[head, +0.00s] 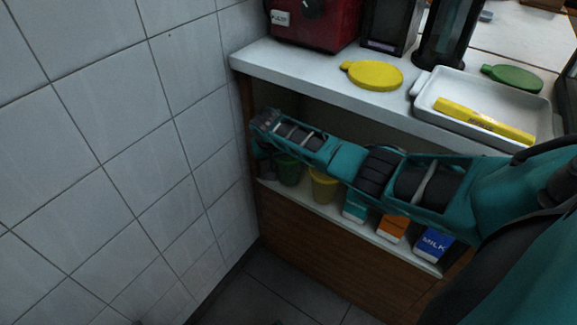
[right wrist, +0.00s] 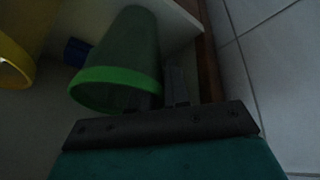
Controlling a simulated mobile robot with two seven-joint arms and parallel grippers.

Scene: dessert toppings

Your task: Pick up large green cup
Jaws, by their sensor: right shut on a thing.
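The large green cup (head: 289,171) is on the lower shelf, near its left end, partly hidden behind my right arm in the head view. In the right wrist view the green cup (right wrist: 118,62) has a bright green rim facing the camera. My right gripper (right wrist: 163,94) is shut on the cup at its right side near the rim. Its fingers are dark and partly hidden by the gripper body. In the head view the right gripper (head: 260,149) is dim, beside the cup under the upper shelf. My left gripper is not in view.
A yellow cup (head: 323,187) stands right of the green one, then cartons, including a milk carton (head: 433,245). The counter (head: 300,65) above holds a yellow lid (head: 374,75) and a white tray (head: 424,105). A tiled wall (head: 130,150) is close on the left.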

